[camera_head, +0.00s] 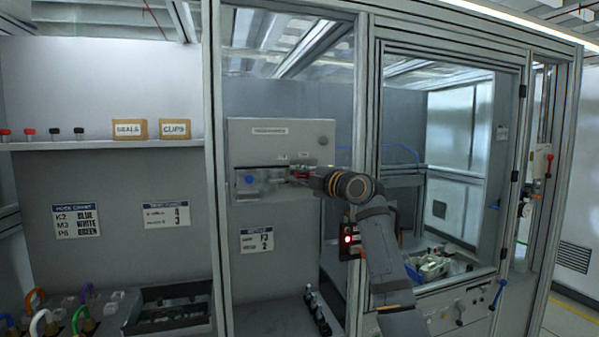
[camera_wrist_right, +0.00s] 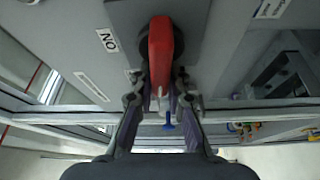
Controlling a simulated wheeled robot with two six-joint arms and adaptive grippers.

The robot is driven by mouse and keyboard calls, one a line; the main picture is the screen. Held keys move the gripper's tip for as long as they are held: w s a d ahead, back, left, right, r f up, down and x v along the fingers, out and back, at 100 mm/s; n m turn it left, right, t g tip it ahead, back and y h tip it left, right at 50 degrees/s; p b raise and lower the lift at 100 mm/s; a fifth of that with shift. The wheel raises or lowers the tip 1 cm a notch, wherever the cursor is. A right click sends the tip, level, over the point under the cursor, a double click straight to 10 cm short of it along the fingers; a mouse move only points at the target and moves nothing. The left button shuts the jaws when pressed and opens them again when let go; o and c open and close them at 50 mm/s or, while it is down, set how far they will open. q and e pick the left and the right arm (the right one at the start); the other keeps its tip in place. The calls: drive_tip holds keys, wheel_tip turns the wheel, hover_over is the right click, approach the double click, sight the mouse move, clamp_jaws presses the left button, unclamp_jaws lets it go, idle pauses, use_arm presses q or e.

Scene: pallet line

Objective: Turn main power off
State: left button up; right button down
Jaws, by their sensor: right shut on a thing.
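In the right wrist view a red handle (camera_wrist_right: 160,52) sits on a dark plate (camera_wrist_right: 190,22) on a grey panel. My right gripper (camera_wrist_right: 161,92) is shut on the near end of the handle, with one finger on each side. The handle runs nearly straight up the picture. A label (camera_wrist_right: 107,40) with the letters N and O lies left of it. In the head view my right gripper (camera_head: 302,173) is at the front of a grey cabinet (camera_head: 262,146), mostly covering the handle. My left gripper is not in view.
A blue round button (camera_head: 249,180) is on the cabinet, left of my right gripper. Frame posts (camera_head: 361,110) stand close to my right arm. A box with a lit red lamp (camera_head: 348,239) is below. A shelf (camera_head: 95,145) with boxes is at left.

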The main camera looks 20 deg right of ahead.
drive_tip(key=shift+f+n, duration=0.2)
drive_tip(key=shift+n, duration=0.3)
drive_tip(key=shift+f+g, duration=0.1)
drive_tip(key=shift+g, duration=0.2)
drive_tip(key=c, duration=1.3)
unclamp_jaws()
drive_tip(key=v, duration=1.2)
